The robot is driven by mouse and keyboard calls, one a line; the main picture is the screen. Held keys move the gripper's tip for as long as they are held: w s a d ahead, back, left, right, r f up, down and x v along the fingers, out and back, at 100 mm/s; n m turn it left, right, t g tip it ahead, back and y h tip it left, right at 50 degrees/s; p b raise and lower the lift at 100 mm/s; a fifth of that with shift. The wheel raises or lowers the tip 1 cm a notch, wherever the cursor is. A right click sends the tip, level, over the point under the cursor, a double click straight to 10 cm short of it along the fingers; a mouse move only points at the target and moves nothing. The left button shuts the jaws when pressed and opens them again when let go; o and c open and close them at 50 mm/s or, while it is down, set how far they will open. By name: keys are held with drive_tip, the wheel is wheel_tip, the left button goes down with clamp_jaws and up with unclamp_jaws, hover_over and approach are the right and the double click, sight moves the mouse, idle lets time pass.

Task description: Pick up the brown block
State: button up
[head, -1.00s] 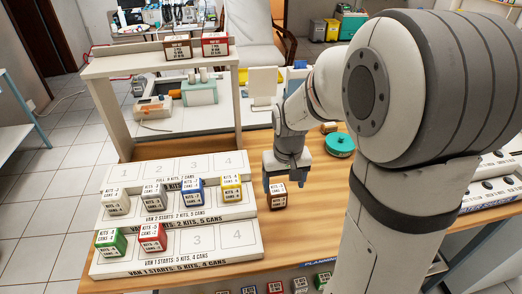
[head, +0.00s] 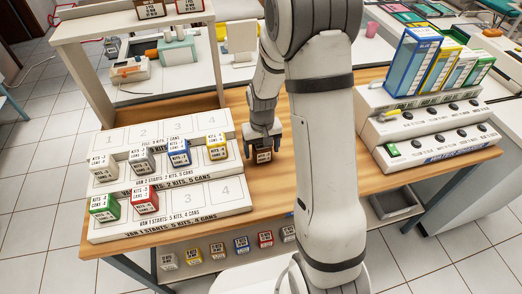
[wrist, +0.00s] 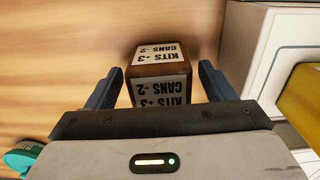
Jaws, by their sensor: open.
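The brown block (head: 264,155) stands on the wooden table, right of the tiered white board. It carries white labels; in the wrist view the block (wrist: 160,75) reads "KITS +3, CANS -2". My gripper (head: 264,133) is directly above and around it in the head view. In the wrist view my gripper (wrist: 160,85) is open, with one finger on each side of the block. Small gaps show between the fingers and the block's sides. The block's lower part is partly hidden by the gripper body in the wrist view.
The tiered white board (head: 230,195) holds white, grey, blue, yellow, green and red blocks close on the left. A white stand (head: 440,150) with upright coloured folders is on the right. A teal round object (wrist: 22,158) shows at the wrist view's lower left.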

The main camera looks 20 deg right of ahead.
drive_tip(key=shift+f, duration=0.25)
drive_tip(key=shift+c, duration=0.5)
drive_tip(key=c, duration=1)
